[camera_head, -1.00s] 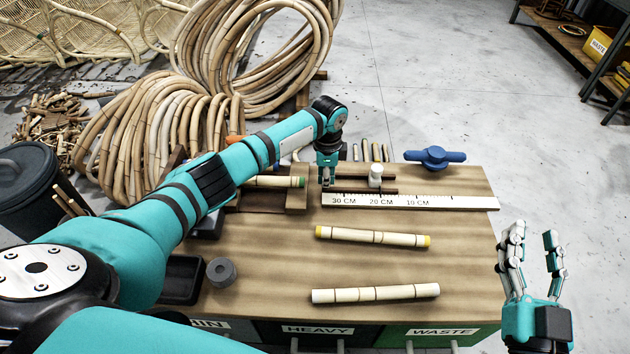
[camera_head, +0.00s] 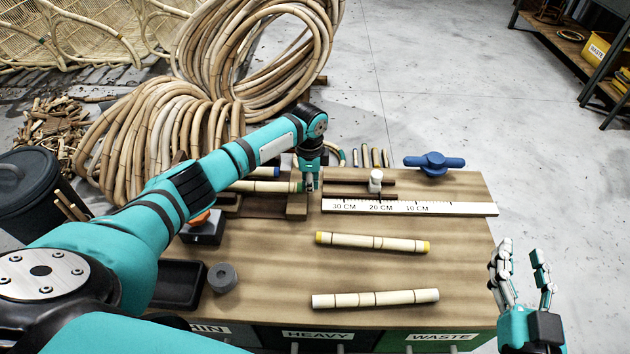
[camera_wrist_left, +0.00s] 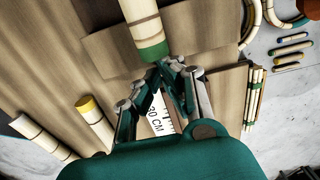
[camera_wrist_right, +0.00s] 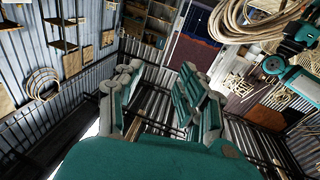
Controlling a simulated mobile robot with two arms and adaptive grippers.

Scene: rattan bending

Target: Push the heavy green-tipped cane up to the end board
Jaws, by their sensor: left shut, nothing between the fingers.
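The green-tipped cane (camera_head: 262,187) lies in a low wooden fixture (camera_head: 296,207) at the back left of the bench. Its green end also shows in the left wrist view (camera_wrist_left: 153,52). My left gripper (camera_head: 310,185) is shut and empty, just right of the green end. In the left wrist view its fingertips (camera_wrist_left: 168,72) are at the green end, touching or nearly so. The cane's far end is hidden by my left arm, and I cannot make out the end board. My right gripper (camera_head: 520,265) is open and empty, right of the bench.
A ruler board (camera_head: 410,208) lies right of the fixture. A yellow-tipped cane (camera_head: 372,242) and a plain pale cane (camera_head: 375,298) lie on the bench (camera_head: 450,265). A blue-handled tool (camera_head: 434,162) is at the back.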

